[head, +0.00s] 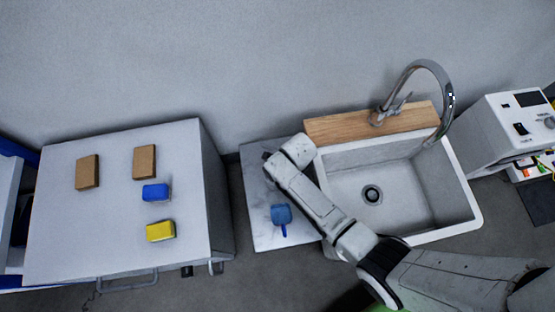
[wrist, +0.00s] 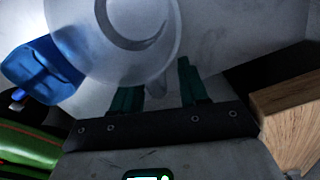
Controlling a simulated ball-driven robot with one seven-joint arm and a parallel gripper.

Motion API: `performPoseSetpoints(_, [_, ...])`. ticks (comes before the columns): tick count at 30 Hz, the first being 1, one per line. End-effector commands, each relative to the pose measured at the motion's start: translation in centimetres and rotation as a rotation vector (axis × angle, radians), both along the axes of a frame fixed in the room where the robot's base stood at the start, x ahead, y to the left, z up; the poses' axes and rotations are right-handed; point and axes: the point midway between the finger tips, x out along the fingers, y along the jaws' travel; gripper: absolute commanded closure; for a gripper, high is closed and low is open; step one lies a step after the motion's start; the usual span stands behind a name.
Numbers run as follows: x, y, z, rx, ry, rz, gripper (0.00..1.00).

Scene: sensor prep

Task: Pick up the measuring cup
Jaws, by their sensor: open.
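My gripper (wrist: 163,78) is open, with its two dark green fingers spread above the pale counter. In the wrist view a round, translucent whitish vessel (wrist: 112,45) with a grey arc lies just beyond the fingers, overlapping the left one. It may be the measuring cup; it does not show in the head view, where my arm covers that spot. A blue scoop-like piece with a short handle (head: 282,214) lies on the counter nearer the front; it also shows left of the fingers in the wrist view (wrist: 45,70). Nothing is visibly held.
The grey counter (head: 262,190) joins a white sink (head: 345,185) with a tall faucet (head: 448,95) and a wooden board (head: 345,124) behind. A separate cabinet (head: 105,225) at left carries two brown blocks, a blue sponge (head: 156,193) and a yellow sponge (head: 160,231).

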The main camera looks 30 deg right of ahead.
Motion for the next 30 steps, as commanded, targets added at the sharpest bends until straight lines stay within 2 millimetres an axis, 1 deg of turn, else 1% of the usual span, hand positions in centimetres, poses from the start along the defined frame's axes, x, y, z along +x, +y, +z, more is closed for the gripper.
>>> performPoseSetpoints(1, [0.02, -0.01, -0.77, 0.000, 0.000, 0.000, 0.56])
performPoseSetpoints(2, [0.04, 0.00, -0.88, -0.001, -0.001, 0.000, 0.56])
performPoseSetpoints(8, [0.02, 0.01, -0.80, 0.000, -0.001, 0.000, 0.56])
performPoseSetpoints(11, [0.01, 0.01, -0.80, 0.000, -0.001, 0.001, 0.64])
performPoseSetpoints(22, [-0.01, 0.01, -0.81, -0.001, -0.001, 0.001, 0.99])
performPoseSetpoints(30, [-0.02, 0.00, -0.81, 0.000, 0.000, 0.001, 1.00])
